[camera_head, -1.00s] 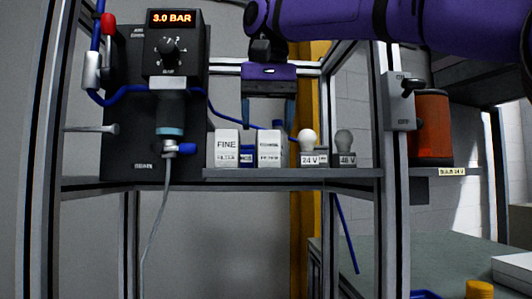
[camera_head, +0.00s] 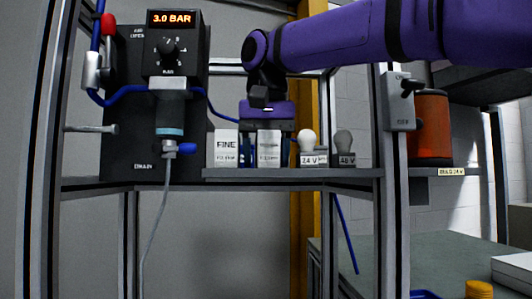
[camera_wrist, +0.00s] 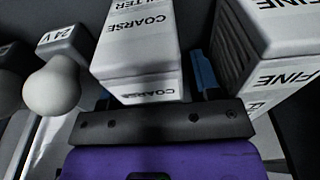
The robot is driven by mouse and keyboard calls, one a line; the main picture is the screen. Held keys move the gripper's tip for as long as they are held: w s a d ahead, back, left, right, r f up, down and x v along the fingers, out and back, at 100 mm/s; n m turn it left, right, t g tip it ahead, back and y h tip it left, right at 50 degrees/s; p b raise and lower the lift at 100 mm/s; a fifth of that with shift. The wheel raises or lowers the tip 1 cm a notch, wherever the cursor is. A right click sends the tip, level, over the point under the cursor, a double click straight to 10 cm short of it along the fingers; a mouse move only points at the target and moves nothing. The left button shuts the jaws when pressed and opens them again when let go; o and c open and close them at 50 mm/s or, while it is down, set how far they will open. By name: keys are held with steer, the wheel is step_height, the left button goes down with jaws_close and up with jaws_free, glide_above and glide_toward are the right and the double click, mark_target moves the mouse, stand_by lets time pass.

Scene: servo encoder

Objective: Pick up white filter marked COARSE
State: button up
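The white filter marked COARSE (camera_head: 269,149) stands upright on the shelf, right of the white filter marked FINE (camera_head: 226,149). In the wrist view, the COARSE filter (camera_wrist: 138,45) shows its lettering upside down, with the FINE filter (camera_wrist: 275,45) at the right. My gripper (camera_head: 268,146) points down over the COARSE filter, with its blue fingers on either side of it. In the wrist view, one blue finger (camera_wrist: 203,75) stands in the gap between the two filters, slightly apart from the COARSE filter. The other finger is mostly hidden. The fingers look open.
A 24 V bulb (camera_head: 308,148) and a 48 V bulb (camera_head: 344,148) stand close on the right along the shelf (camera_head: 270,174). A black pressure panel (camera_head: 130,130) reading 3.0 BAR is at the left. Frame posts flank the shelf.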

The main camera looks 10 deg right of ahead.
steer(key=c, duration=0.7)
steer(key=shift+r, duration=0.1)
steer(key=shift+c, duration=0.2)
